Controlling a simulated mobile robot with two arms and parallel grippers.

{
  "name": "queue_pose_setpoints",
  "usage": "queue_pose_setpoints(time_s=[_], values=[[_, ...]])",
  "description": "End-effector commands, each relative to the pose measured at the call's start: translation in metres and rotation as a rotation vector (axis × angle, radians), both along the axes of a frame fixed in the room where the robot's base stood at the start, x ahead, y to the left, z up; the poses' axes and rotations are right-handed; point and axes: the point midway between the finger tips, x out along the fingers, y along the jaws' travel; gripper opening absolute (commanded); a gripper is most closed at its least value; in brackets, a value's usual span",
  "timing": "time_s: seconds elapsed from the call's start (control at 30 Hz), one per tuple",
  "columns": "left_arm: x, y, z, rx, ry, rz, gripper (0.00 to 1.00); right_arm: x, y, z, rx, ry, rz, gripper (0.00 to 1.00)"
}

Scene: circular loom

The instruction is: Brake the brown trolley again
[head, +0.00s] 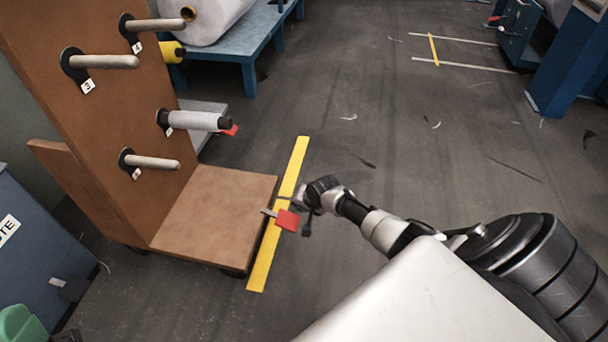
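The brown trolley (215,205) stands at the left, with a low flat deck and a tall upright panel carrying several pegs. A red brake pedal (287,220) on a short metal lever sticks out from the deck's right edge, over the yellow floor line. My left gripper is out of view.
A grey spool (198,121) sits on one peg. A blue bench (235,45) with a large pale roll stands behind the trolley. A blue bin (40,250) is at the lower left. The floor to the right is mostly clear, with scattered scraps.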

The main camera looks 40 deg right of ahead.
Motion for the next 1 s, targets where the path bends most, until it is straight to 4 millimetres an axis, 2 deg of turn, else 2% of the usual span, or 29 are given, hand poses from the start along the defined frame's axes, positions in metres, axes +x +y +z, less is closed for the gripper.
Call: queue_pose_setpoints(time_s=[0.13, 0.3, 0.87, 0.97, 1.0], values=[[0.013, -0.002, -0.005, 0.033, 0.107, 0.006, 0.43, -0.003, 0.0, 0.007, -0.001, -0.001, 0.0, 0.0], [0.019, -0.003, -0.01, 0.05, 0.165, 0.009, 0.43, -0.004, 0.0, 0.009, -0.001, -0.001, 0.0, 0.0], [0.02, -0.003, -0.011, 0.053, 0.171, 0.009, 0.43, -0.004, 0.0, 0.009, -0.001, -0.001, 0.0, 0.0], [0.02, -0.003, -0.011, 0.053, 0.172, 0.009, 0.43, -0.003, 0.005, 0.01, -0.004, -0.017, 0.017, 0.0], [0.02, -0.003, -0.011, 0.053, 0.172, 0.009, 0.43, -0.002, 0.013, 0.012, -0.01, -0.042, 0.04, 0.0]])
